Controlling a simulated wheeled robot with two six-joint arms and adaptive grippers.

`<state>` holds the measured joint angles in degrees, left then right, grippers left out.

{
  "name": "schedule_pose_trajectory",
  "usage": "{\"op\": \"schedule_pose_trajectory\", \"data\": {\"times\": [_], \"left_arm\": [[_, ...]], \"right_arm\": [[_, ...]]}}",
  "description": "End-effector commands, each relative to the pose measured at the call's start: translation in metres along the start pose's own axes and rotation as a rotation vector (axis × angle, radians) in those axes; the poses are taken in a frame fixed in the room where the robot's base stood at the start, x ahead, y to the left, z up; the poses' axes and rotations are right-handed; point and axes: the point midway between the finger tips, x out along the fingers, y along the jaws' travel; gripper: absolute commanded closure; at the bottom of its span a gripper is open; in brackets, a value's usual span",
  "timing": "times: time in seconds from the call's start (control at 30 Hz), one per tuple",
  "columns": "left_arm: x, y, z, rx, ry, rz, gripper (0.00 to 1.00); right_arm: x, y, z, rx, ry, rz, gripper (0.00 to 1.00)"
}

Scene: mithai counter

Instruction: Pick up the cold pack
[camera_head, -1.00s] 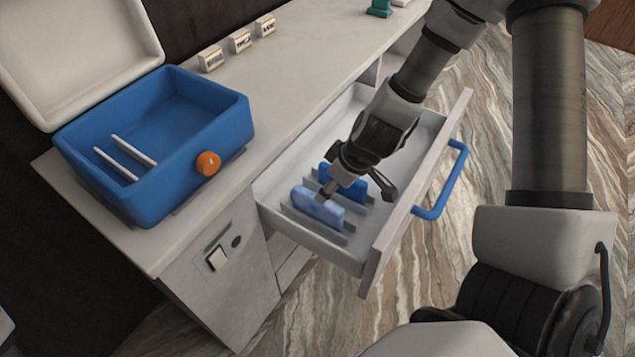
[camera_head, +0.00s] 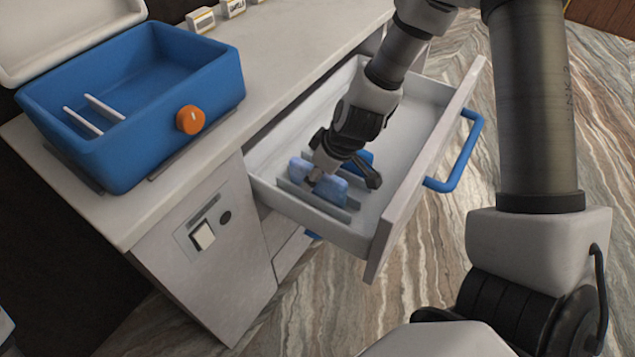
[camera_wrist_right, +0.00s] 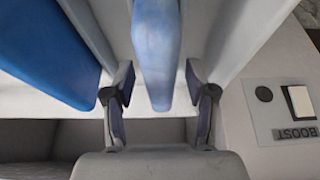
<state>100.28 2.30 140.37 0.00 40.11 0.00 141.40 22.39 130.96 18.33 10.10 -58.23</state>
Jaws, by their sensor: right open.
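Two cold packs stand on edge between dividers in the open drawer (camera_head: 415,165). The nearer one is a light, frosty blue pack (camera_head: 327,187); the darker blue pack (camera_head: 362,158) stands behind it, partly hidden by my right gripper (camera_head: 335,172). My right gripper reaches down into the drawer, right at the light blue pack. In the right wrist view, the light blue pack (camera_wrist_right: 156,45) lies between the two fingers of my open right gripper (camera_wrist_right: 158,95), with gaps on both sides. The dark blue pack (camera_wrist_right: 50,55) is left of the fingers there. My left gripper is out of view.
A blue box (camera_head: 170,135) with an open white lid, an orange knob (camera_head: 190,120) and two white ribs stands on the counter (camera_head: 290,60). Small labelled blocks stand behind it. Drawer dividers (camera_head: 318,196) and walls closely flank the packs. The drawer's right part is empty.

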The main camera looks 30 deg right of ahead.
Motion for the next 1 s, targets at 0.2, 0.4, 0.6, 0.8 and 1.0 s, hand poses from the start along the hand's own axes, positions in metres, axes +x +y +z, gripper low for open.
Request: {"op": "schedule_pose_trajectory", "data": {"times": [0.2, 0.4, 0.6, 0.8, 1.0], "left_arm": [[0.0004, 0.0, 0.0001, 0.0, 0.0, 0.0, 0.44], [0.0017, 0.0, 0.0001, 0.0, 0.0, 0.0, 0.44], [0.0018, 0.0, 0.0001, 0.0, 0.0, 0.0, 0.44], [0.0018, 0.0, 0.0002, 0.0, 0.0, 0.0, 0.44], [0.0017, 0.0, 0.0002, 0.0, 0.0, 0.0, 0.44]], "right_arm": [[0.0011, 0.0, 0.0007, 0.0, 0.0, 0.0, 0.44], [0.0039, 0.0, 0.0018, 0.001, 0.0, 0.0, 0.44], [0.0044, 0.0001, 0.0019, 0.0, 0.0, 0.0, 0.44], [0.0044, 0.0, 0.002, 0.0, 0.0, 0.0, 0.79], [0.0043, 0.0001, 0.0018, 0.0, 0.001, 0.0, 1.0]]}}
